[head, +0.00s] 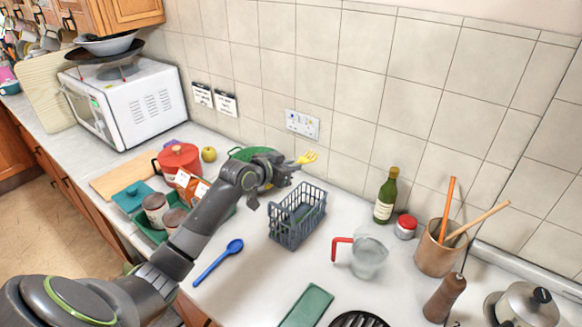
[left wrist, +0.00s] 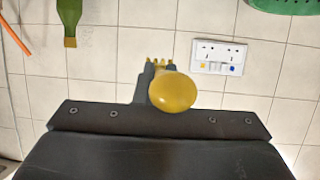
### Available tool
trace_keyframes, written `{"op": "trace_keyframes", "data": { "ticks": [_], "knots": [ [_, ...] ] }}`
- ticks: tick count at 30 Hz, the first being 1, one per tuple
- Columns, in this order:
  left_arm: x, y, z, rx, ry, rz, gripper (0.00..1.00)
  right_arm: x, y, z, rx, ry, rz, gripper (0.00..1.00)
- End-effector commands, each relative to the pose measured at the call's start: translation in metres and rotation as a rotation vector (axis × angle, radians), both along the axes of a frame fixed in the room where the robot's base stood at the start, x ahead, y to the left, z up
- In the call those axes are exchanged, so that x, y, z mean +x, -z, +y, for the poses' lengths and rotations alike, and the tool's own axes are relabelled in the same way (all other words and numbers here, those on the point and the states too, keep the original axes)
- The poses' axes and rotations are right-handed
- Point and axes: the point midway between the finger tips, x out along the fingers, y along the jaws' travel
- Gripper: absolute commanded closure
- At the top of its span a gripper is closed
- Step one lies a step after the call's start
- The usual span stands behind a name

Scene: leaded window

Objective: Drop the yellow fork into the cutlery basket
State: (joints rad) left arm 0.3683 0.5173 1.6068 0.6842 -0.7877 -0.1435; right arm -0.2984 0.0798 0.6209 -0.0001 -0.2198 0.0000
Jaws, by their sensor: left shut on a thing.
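The grey-blue cutlery basket (head: 297,216) stands upright on the counter. In the head view my gripper shows just above the basket's upper left edge, apart from it; the exact height is unclear. My right gripper is not in view.
A blue spoon (head: 218,262) lies left of the basket. A measuring jug (head: 368,256) with a red handle stands to its right, a green bottle (head: 386,196) and red-lidded jar (head: 405,227) behind. A red pot (head: 178,160) is further left. The tiled wall is behind.

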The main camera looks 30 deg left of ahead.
Motion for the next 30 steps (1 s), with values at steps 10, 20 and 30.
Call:
{"op": "trace_keyframes", "data": {
  "ticks": [10,20,30],
  "knots": [
    [0.000,0.040,0.000,0.000,0.000,0.000,1.00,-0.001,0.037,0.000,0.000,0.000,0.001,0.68],
    [0.000,0.042,0.000,0.000,0.000,0.000,1.00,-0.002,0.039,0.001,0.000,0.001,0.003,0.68],
    [0.000,0.042,0.000,0.000,0.000,0.000,0.64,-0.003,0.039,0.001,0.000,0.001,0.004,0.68]
  ]
}}
